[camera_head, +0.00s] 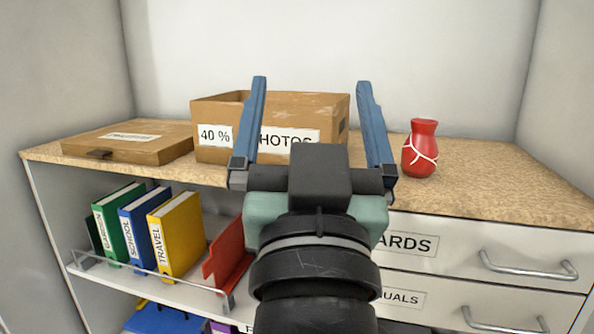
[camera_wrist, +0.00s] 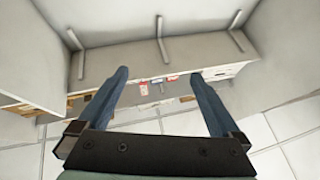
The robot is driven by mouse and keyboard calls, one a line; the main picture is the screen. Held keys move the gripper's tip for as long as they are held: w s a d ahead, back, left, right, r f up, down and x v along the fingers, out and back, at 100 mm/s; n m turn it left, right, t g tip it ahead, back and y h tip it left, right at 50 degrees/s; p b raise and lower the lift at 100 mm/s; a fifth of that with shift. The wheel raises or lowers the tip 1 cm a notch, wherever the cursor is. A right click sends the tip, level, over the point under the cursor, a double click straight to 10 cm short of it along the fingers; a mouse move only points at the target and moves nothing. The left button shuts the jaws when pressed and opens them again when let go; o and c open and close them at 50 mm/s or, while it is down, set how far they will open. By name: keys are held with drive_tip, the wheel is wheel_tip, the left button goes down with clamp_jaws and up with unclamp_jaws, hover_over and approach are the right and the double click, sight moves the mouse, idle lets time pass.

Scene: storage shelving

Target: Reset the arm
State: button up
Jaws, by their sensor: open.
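My gripper (camera_head: 312,110) is open and raised in front of the shelving unit in the head view. Its two blue fingers stand wide apart with nothing between them that I can see held. In the wrist view my gripper (camera_wrist: 162,88) is also open and empty, with the room and distant furniture beyond its fingers. The fingers overlap the cardboard box in the head view, and the arm hides part of the drawers and shelf.
The worktop (camera_head: 480,185) holds an open cardboard box (camera_head: 220,150), a flat brown lid (camera_head: 125,150) and a red vase (camera_head: 422,150). Several books, including a yellow one (camera_head: 178,240), stand on the shelf below. Drawers with handles (camera_head: 525,268) are at right. The worktop's right end is clear.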

drive_tip(key=s+a+r+t+p, duration=0.1)
drive_tip(key=s+r+t+p, duration=0.2)
drive_tip(key=s+r, duration=0.65)
wheel_tip(320, 180, up, 36)
drive_tip(key=w+p, duration=0.2)
drive_tip(key=p, duration=3.3)
drive_tip(key=shift+w+a+n, duration=0.2)
drive_tip(key=shift+w+n, duration=0.05)
drive_tip(key=shift+n, duration=0.15)
